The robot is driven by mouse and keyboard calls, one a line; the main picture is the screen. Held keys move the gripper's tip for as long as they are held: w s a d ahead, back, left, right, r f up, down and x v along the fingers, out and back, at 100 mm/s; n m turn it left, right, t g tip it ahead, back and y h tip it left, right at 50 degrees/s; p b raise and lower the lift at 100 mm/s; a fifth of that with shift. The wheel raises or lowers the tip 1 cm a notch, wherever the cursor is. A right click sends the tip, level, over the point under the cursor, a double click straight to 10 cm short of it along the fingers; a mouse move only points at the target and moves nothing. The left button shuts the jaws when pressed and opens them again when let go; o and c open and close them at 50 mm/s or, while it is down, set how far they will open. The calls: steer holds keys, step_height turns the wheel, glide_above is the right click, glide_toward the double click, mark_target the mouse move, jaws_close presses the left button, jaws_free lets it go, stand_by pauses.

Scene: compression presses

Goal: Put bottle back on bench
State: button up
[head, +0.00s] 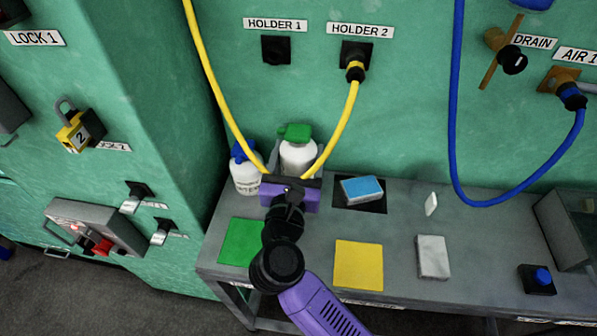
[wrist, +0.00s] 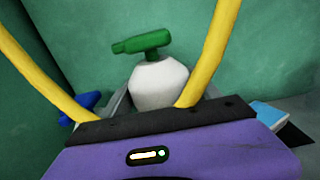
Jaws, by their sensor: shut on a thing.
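A white bottle with a green spray top (head: 298,156) is upright at the bench's back left, near the green wall. It also shows in the wrist view (wrist: 158,83). My gripper (head: 297,166) has its grey fingers on either side of this bottle and is shut on it. The bottle's base is hidden behind my purple gripper body, so I cannot tell whether it touches the bench. A second white bottle with a blue top (head: 245,175) stands just left of it. The grey bench (head: 390,215) runs along the wall to the right.
A yellow hose (head: 345,125) loops from holder 2 down to my gripper and up left, crossing close to the fingers. A blue sponge (head: 362,189), green pad (head: 240,241), yellow pad (head: 358,265) and white block (head: 433,257) lie on the bench. A blue hose (head: 453,130) hangs right.

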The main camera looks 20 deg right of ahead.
mark_target(298, 172)
steer(key=shift+f+b, duration=0.35)
steer(key=shift+f, duration=2.45)
steer(key=shift+f, duration=0.2)
steer(key=o, duration=2)
steer(key=shift+r, duration=0.1)
steer(key=shift+s+a, duration=0.1)
steer(key=shift+s, duration=0.05)
steer(key=b+v, duration=0.1)
steer(key=v, duration=1)
steer(key=shift+s+a, duration=0.2)
steer(key=shift+s, duration=0.1)
